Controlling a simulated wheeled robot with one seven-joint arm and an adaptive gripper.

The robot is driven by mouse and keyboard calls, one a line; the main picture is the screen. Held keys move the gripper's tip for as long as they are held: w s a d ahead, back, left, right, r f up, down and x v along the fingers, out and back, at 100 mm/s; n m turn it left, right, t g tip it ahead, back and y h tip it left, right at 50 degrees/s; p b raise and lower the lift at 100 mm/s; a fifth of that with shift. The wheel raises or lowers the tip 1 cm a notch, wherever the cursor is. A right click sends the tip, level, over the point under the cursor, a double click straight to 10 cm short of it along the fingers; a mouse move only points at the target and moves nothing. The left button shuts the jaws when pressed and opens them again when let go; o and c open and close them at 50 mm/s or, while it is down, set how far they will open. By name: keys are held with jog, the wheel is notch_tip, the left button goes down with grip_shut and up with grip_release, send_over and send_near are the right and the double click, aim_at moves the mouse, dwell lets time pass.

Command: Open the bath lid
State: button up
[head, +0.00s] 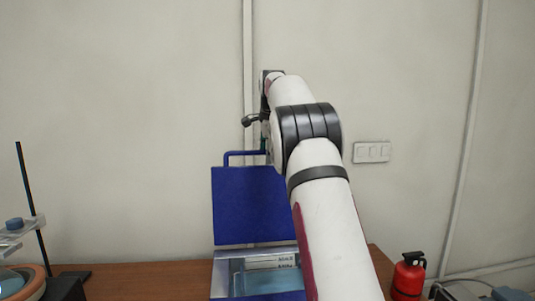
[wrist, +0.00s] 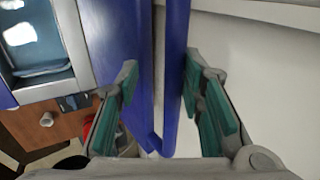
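The blue bath lid (head: 240,205) stands upright at the back of the bath, and its blue handle (head: 240,154) shows along the top edge. The bath (head: 222,275) below is uncovered, with clear liquid visible inside. My gripper (wrist: 162,82) is open in the wrist view, its teal-padded fingers apart. The lid panel (wrist: 112,40) and the bath's rim (wrist: 76,45) are to the left. In the head view my arm hides part of the lid and most of the gripper.
A stand with a black rod (head: 33,205) and a round vessel are at the left. The wall behind carries a switch plate (head: 371,152).

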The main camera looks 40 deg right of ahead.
jog(key=v, duration=1.2)
dwell(0.6)
jog(key=s+a+f+n+y, duration=0.1)
jog(key=s+a+n, duration=0.55)
jog(key=a, duration=0.45)
jog(key=s+a+n+y, duration=0.1)
jog(key=s+a+n, duration=0.6)
jog(key=a, duration=0.4)
jog(key=s+a+f+n, duration=0.5)
jog(key=s+a+f, duration=0.1)
jog(key=s+f, duration=0.4)
jog(key=s+a+f+n, duration=0.5)
jog(key=s+f+n, duration=0.1)
jog(key=s+f, duration=0.4)
jog(key=shift+s+a+t+y, duration=0.3)
jog(key=shift+s+a+y, duration=0.1)
jog(key=shift+s, duration=0.45)
